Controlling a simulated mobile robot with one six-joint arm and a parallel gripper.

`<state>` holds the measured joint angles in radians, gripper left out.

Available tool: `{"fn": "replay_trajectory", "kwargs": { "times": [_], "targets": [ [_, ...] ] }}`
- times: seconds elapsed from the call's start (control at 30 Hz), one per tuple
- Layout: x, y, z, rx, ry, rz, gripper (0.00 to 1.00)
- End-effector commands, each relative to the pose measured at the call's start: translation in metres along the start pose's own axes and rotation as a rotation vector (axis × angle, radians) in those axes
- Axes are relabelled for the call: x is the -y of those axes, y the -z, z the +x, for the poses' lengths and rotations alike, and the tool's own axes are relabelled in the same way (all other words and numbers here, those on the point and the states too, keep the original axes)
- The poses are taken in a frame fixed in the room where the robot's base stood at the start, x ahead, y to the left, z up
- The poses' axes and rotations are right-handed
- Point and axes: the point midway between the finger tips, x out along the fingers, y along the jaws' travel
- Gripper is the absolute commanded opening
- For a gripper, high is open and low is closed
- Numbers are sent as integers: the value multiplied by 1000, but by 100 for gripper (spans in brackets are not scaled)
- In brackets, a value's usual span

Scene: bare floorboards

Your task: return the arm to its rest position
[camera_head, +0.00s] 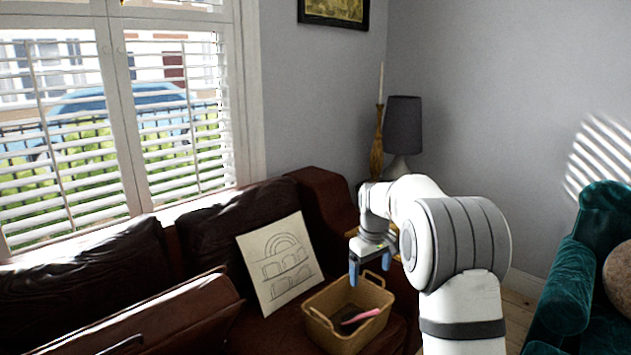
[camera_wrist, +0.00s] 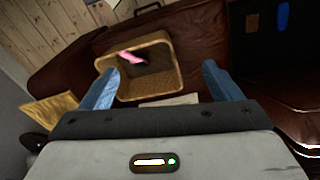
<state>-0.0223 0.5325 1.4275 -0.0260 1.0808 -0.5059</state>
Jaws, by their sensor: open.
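My arm is raised and bent at the right of the head view, with my gripper (camera_head: 369,268) pointing down above the brown sofa. The gripper is open and empty; its two blue fingers stand wide apart in the wrist view (camera_wrist: 160,88). A tan basket (camera_head: 318,318) sits on the sofa seat below the gripper, apart from it. It also shows in the wrist view (camera_wrist: 172,84). A pink-handled item (camera_head: 362,316) lies inside the basket; its dark end is hard to make out.
A line-drawn panel (camera_head: 278,262) leans on the brown sofa (camera_head: 215,240) beside the basket. A dark lamp (camera_head: 403,124) and a tall candlestick (camera_head: 377,145) stand in the corner behind my arm. A teal armchair (camera_head: 568,290) is at the right, with some bare floor between.

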Motion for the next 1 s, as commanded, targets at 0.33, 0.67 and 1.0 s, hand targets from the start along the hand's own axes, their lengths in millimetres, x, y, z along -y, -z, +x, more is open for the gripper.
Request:
{"fn": "replay_trajectory", "kwargs": {
  "times": [0.33,0.67,1.0],
  "targets": [
    [59,-117,-102,-50,-13,210,85],
    [127,-239,-136,-95,-18,408,85],
    [172,-310,-127,-122,-15,531,85]
  ]
}}
